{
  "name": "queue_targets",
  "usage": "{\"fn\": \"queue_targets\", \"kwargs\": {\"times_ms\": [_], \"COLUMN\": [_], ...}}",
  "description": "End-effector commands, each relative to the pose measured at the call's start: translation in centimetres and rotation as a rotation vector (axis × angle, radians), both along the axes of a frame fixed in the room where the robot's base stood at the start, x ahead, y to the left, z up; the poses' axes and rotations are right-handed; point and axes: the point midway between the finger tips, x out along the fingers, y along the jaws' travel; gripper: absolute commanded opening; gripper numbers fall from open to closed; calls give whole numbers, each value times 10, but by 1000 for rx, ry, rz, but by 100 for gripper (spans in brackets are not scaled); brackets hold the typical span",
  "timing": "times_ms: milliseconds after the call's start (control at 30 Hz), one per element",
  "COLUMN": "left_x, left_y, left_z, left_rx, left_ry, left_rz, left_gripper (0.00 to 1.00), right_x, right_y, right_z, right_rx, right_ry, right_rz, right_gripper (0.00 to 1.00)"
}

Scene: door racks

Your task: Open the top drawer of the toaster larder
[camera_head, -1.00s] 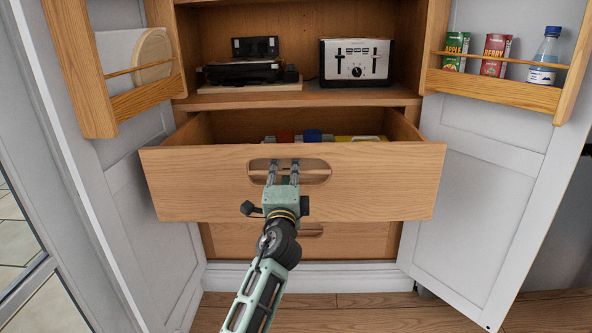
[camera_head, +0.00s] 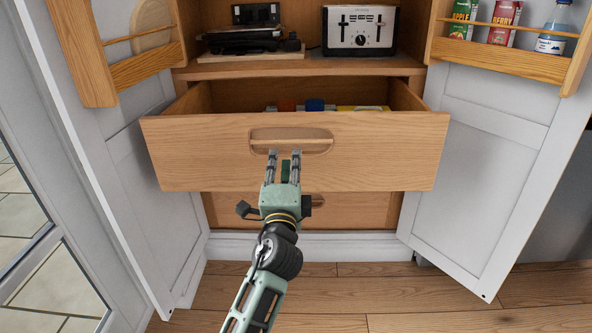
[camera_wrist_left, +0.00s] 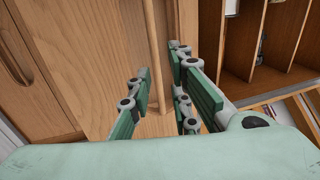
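The wooden top drawer (camera_head: 390,150) of the larder is pulled well out, its inside showing behind the front. Its front has an oval cut-out handle (camera_head: 290,133) near the top edge. My left gripper (camera_head: 283,156) is in front of the drawer front, with its fingertips just below the handle. My right gripper is not in view.
A lower drawer (camera_head: 350,210) is shut. Two white doors (camera_head: 475,180) stand open at either side, with door racks holding cartons and a bottle (camera_head: 555,30). A toaster (camera_head: 360,28) and a black appliance (camera_head: 245,35) stand on the shelf above. The wooden floor in front is clear.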

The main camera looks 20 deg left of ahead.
Motion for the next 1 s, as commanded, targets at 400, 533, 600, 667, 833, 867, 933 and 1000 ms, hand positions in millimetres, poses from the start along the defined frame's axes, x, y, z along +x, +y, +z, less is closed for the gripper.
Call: {"fn": "queue_targets", "kwargs": {"times_ms": [400, 533, 600, 667, 833, 867, 933, 1000], "left_x": [-30, -30, -30, -30, -39, -44, -61, -86], "left_y": [-8, -8, -8, -9, 0, 4, 16, 28], "left_z": [-6, -5, -5, -6, -23, -32, -63, -102], "left_rx": [0, 0, 1, 1, -77, -118, -258, -446], "left_ry": [-2, -2, -2, -2, 26, 41, 91, 162], "left_rz": [1, 1, 0, 0, 1, 1, 1, 7], "left_gripper": [18, 18, 18, 18, 18, 18, 18, 18], "right_x": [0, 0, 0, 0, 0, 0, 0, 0], "right_y": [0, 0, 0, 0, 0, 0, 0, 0], "right_z": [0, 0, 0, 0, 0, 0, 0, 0], "right_rx": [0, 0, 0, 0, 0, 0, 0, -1], "right_ry": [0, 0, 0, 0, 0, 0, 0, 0], "right_rz": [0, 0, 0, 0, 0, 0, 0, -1], "right_gripper": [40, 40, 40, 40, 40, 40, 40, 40]}}
